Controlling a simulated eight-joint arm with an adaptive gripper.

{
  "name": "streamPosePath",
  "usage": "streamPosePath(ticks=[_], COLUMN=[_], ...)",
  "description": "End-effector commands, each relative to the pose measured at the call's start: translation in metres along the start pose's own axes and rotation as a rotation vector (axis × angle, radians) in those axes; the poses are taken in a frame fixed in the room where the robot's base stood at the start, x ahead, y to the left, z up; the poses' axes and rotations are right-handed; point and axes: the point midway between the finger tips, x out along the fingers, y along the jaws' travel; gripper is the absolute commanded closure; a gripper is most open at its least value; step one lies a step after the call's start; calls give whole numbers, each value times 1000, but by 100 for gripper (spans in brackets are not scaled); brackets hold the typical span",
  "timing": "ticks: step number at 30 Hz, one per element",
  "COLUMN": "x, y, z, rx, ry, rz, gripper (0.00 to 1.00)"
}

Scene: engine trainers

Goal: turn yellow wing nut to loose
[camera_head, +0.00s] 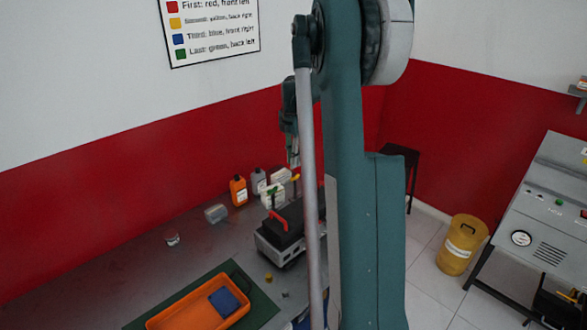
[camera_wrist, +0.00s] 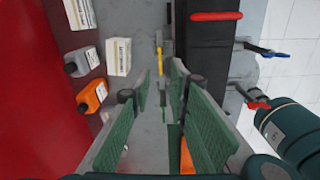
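The yellow wing nut (camera_wrist: 159,60) shows in the wrist view as a narrow upright strip beside the dark engine block (camera_wrist: 195,58). In the head view a small yellow piece (camera_head: 296,177) shows at the back of the engine block (camera_head: 283,225). My gripper (camera_wrist: 160,84) has its two green fingers apart with nothing between them. The wing nut lies just beyond the fingertips, roughly in line with the gap. In the head view my gripper (camera_head: 293,163) points down close to the yellow piece; whether it touches is unclear.
A red handle (camera_wrist: 215,16) lies on the block, with a blue handle (camera_wrist: 274,53) at right. An orange bottle (camera_head: 238,190), a grey bottle (camera_head: 258,180) and white boxes stand behind the engine. An orange tray (camera_head: 165,321) holds a blue piece (camera_head: 224,302).

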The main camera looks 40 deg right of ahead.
Motion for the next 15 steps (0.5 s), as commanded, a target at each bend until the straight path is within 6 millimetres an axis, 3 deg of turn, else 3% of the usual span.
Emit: streamPosePath(ticks=[6,15], x=[-30,-45], y=[0,0], z=[0,0], rx=[0,0], ry=[0,0], rz=[0,0], gripper=[82,82])
